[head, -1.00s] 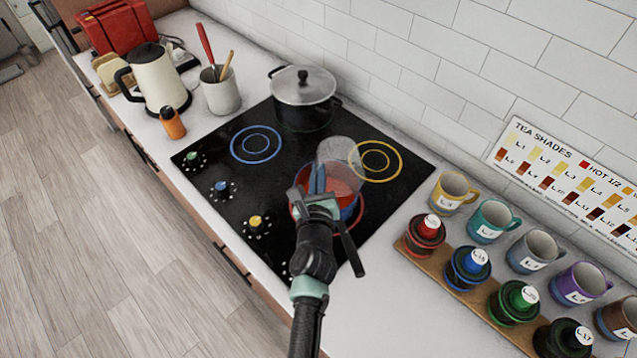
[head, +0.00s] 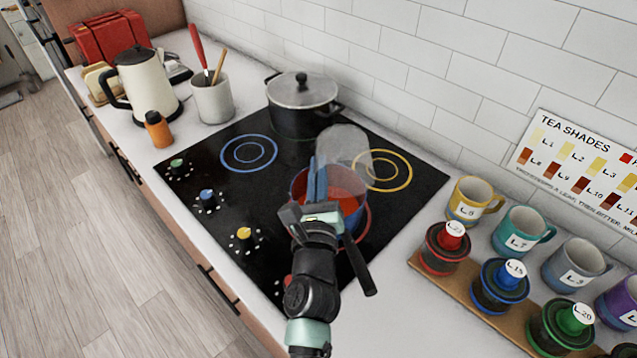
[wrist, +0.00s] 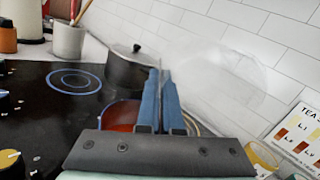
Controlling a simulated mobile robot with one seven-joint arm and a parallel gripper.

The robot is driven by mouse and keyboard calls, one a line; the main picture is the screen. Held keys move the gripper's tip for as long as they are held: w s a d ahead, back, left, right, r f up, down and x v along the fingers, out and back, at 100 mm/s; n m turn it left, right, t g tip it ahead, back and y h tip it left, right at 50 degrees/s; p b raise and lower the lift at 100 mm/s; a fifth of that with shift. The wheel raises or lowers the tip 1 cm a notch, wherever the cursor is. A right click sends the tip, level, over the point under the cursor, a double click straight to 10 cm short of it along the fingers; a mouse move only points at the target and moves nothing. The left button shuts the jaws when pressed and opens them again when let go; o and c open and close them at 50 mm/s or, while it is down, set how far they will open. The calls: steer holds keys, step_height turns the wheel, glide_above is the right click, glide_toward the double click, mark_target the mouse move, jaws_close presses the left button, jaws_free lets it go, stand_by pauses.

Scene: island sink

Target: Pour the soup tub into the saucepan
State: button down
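The soup tub (head: 346,146) is a pale, see-through vessel, tilted above the saucepan; it also shows in the wrist view (wrist: 225,75), right of my fingers. I see no soup in it. The saucepan (head: 349,228) stands on the red-ringed front right burner, its dark handle toward the front right. Red soup (head: 346,184) shows inside it, also in the wrist view (wrist: 120,115). My gripper (head: 317,172) has its blue fingers nearly together over the pan, shut on the tub's edge. The exact grip is partly hidden, and my gripper and wrist cover the pan's near side.
A lidded black pot (head: 303,112) stands on the back burner. The blue-ringed (head: 249,153) and yellow-ringed (head: 392,171) burners look clear of pans. A kettle (head: 147,82) and utensil crock (head: 212,100) stand at the left.

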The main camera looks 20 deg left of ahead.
steer(key=shift+s+d+f+t+y+b, duration=0.15)
steer(key=shift+t+b, duration=0.2)
steer(key=shift+b, duration=1.1)
steer(key=shift+s+a+t+y+b, duration=0.15)
steer(key=shift+t+b, duration=0.2)
steer(key=shift+b, duration=1.1)
steer(key=b, duration=0.3)
steer(key=shift+d+t, duration=0.15)
steer(key=shift+t, duration=0.15)
steer(key=b, duration=0.2)
steer(key=t+b, duration=0.1)
steer(key=b, duration=0.2)
steer(key=shift+s+d+r+y, duration=0.1)
steer(key=shift+s+r+y, duration=0.1)
steer(key=shift+r+y, duration=0.15)
steer(key=shift+s+r+t+b, duration=0.15)
steer(key=shift+r+t+b, duration=0.25)
steer(key=shift+b, duration=0.45)
